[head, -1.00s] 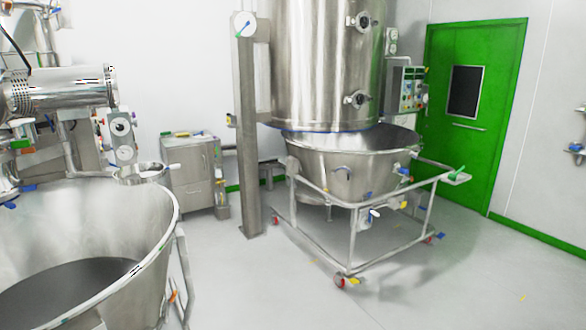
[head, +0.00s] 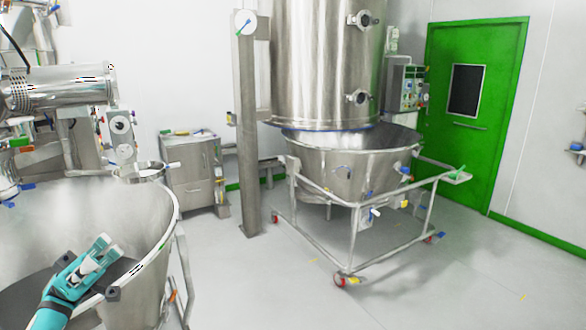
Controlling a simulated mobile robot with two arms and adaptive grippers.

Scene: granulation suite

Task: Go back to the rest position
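My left gripper (head: 113,268) is in the lower left of the head view, on a teal wrist. It shows in front of the large steel bowl (head: 155,240), over the bowl's dark inside. Its fingers are small in the picture, and I cannot tell whether they are open or shut. I see nothing clearly held in it. My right gripper is not in view.
A wheeled steel bowl on a trolley (head: 350,262) stands under a tall steel vessel (head: 320,65). A steel column (head: 248,140) and a grey cabinet (head: 188,180) stand left of it. A green door (head: 480,165) is at the right. The floor at front right is clear.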

